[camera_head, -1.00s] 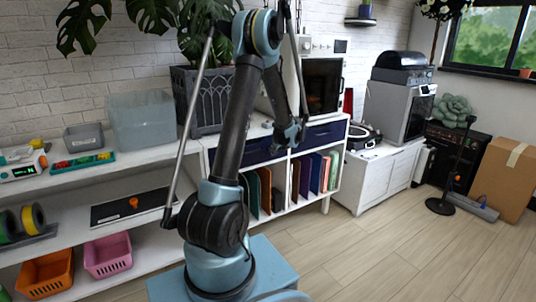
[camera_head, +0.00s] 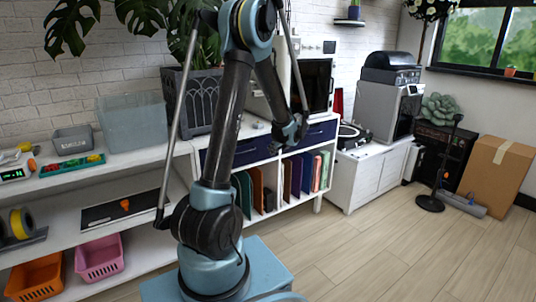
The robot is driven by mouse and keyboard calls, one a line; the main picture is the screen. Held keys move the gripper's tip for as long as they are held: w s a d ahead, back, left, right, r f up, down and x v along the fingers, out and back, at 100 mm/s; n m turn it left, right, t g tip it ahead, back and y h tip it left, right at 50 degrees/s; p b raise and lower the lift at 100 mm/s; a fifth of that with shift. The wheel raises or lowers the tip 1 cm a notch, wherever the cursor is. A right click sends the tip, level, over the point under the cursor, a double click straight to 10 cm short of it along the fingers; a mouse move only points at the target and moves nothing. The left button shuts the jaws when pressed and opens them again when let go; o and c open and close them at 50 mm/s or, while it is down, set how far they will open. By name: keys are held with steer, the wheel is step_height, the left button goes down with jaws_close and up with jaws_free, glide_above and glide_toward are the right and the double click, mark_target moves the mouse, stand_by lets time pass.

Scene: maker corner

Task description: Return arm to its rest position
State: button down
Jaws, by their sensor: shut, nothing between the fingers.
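My arm stands in the middle of the head view, its upper link raised steeply to a high elbow and its forearm sloping down to the right. My gripper (camera_head: 290,133) hangs at the forearm's end, small and dark, pointing downward. It is shut and empty. In the picture it lies in front of the dark blue drawers (camera_head: 240,149) of the white shelf unit. How far it is from them is hard to tell. Its fingertips are too small to make out clearly.
A planter (camera_head: 199,102) with a large plant stands behind my arm. On the left shelf are a clear bin (camera_head: 132,123), a grey bin (camera_head: 73,140) and a green tray (camera_head: 72,166). A cardboard box (camera_head: 494,172) and a black stand (camera_head: 430,203) are at right. The wooden floor (camera_head: 385,248) is clear front right.

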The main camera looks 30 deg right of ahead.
steer(key=shift+v, duration=2.85)
steer(key=a+r+n+g+y, duration=0.1)
steer(key=a+r+n+g, duration=0.15)
steer(key=a+n, duration=0.95)
steer(key=a+r+n+g+y, duration=0.1)
steer(key=a+r+n, duration=0.25)
steer(key=a, duration=1.65)
steer(key=s+a+f+n+g+h, duration=0.1)
steer(key=s+a+f+n, duration=0.2)
steer(key=s+a+n, duration=0.6)
steer(key=s+a+f+n+g+h, duration=0.1)
steer(key=s+a+f+n, duration=0.3)
steer(key=s+a+n, duration=0.5)
steer(key=shift+s+f+n+g, duration=0.2)
steer(key=shift+s+n+g, duration=0.45)
steer(key=shift+s+n, duration=1.05)
steer(key=shift+s+m, duration=0.35)
